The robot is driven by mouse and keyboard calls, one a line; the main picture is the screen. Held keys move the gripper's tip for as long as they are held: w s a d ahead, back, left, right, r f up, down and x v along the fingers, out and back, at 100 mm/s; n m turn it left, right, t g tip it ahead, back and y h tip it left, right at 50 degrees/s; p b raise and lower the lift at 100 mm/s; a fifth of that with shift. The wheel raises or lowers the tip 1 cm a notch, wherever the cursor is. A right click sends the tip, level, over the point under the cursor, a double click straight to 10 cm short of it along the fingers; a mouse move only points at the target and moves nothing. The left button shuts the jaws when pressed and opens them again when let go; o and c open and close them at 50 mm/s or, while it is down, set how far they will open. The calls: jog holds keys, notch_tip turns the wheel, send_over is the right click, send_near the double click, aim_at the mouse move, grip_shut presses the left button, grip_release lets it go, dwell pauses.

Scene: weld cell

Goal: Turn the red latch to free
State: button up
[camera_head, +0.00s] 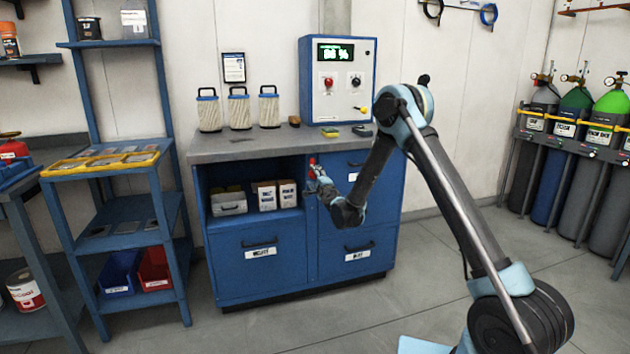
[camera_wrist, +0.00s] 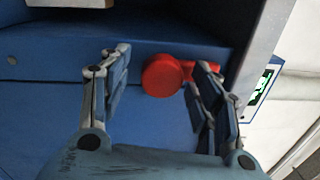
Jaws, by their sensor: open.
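The red latch (camera_wrist: 162,76) is a round red knob with a short arm (camera_wrist: 187,68) pointing right in the wrist view. It sits on the blue cabinet front. My gripper (camera_wrist: 158,80) is open, with one finger on each side of the knob. The right finger is close to the latch's arm and partly overlaps it; I cannot tell whether they touch. The left finger stands apart from the knob. In the head view the latch (camera_head: 312,162) shows small and red on the cabinet's middle upright, and my gripper (camera_head: 322,180) is just below it.
The blue cabinet (camera_head: 262,233) has an open shelf with boxes at left and drawers around it. Its grey worktop (camera_head: 250,145) carries several filter cartridges and a blue control box (camera_head: 338,80). A blue shelf rack (camera_head: 110,215) stands left. Gas cylinders (camera_head: 580,150) stand right. The floor in front is clear.

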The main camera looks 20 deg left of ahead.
jog(key=v, duration=1.2)
jog(key=shift+f, duration=0.1)
